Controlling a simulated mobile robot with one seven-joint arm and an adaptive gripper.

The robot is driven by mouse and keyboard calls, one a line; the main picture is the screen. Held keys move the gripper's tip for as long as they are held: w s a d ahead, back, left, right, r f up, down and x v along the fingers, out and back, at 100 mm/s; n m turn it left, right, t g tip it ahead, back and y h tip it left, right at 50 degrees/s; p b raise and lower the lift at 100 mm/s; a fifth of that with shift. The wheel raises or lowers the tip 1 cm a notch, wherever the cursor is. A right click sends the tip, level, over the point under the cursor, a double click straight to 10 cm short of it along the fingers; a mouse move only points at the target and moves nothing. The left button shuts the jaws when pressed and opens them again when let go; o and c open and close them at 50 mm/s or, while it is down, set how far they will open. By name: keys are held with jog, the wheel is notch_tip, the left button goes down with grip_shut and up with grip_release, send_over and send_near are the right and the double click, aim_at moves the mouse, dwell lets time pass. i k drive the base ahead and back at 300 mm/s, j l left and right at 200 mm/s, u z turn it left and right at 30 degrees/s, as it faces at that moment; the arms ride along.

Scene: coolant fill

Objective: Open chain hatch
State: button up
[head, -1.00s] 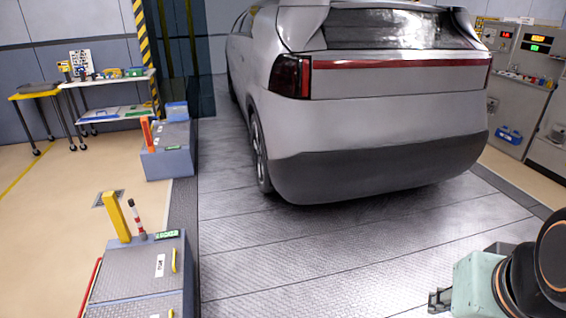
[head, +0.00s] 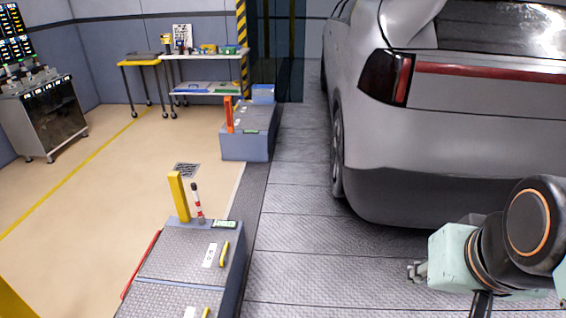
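I see no hatch that I can name for sure as the chain hatch. A low grey box with a metal tread-plate top (head: 185,255) stands at the lower left, with yellow handles (head: 224,254) on its lids, which lie flat. A second low grey box (head: 247,147) stands farther back beside the tread-plate floor. My gripper (head: 414,272) is at the lower right, in front of the car's rear, well to the right of the near box and apart from it. It is small and seen from the side, so I cannot tell whether its fingers are open.
A silver car (head: 455,150) fills the right side. A yellow post (head: 179,197) and a red-white lever (head: 197,203) rise from the near box. A wheeled cabinet (head: 42,118) and a work table (head: 205,57) stand at the back left. The beige floor between is clear.

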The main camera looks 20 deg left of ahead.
aim_at(186, 256)
jog(key=i+u, duration=0.3)
jog(key=i, duration=0.85)
jog(key=i+j+u, duration=0.3)
jog(key=i+u, duration=0.25)
jog(key=i, duration=0.25)
